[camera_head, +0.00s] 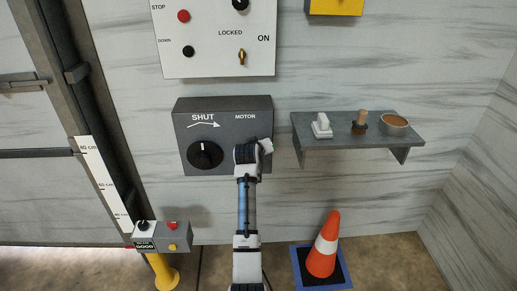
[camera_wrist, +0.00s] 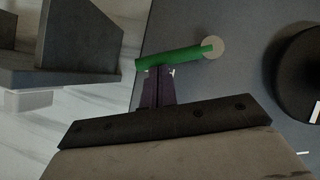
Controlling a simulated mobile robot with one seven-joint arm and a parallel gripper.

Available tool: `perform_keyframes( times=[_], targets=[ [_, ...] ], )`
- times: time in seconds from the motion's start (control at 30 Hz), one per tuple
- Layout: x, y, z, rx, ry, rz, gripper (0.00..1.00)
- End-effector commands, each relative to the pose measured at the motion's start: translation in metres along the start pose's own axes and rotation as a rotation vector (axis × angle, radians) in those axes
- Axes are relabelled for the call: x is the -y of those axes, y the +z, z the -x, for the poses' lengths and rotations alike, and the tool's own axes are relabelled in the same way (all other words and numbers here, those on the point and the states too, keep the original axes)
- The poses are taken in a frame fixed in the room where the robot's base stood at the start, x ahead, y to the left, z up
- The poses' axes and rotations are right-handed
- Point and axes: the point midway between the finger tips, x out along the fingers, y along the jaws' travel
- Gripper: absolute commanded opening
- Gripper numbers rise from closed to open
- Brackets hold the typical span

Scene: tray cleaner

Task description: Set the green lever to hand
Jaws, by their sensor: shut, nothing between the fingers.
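The green lever (camera_wrist: 175,59) shows in the wrist view as a green bar on the face of the grey motor box (camera_head: 223,110). One end meets a pale round disc (camera_wrist: 213,47), and the bar runs from it toward the shelf side, tilted slightly. My gripper (camera_wrist: 157,72) is shut and empty, its dark fingertips at the bar's edge near the free end. I cannot tell if they touch it. In the head view my gripper (camera_head: 265,147) is at the box's right side and hides the lever. No hand label is readable.
A black knob (camera_head: 205,155) sits on the box's left, under the word SHUT. A grey shelf (camera_head: 357,133) with small items juts out at the right. A white control panel (camera_head: 215,65) hangs above. An orange cone (camera_head: 323,245) stands on the floor.

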Motion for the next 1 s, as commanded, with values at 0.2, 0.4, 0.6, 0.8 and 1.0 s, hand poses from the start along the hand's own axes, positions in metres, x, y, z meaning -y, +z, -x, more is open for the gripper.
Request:
perform_keyframes(
  times=[0.2, 0.4, 0.6, 0.8, 1.0],
  targets=[
    [-0.002, 0.001, -0.004, -0.002, 0.002, 0.002, 0.00],
    [-0.002, 0.001, -0.004, -0.002, 0.002, 0.003, 0.00],
    [-0.002, 0.001, -0.004, -0.001, 0.003, 0.003, 0.00],
    [-0.003, -0.001, -0.003, -0.002, 0.003, 0.004, 0.00],
    [-0.011, -0.022, 0.009, -0.003, 0.003, 0.003, 0.00]
  ],
)
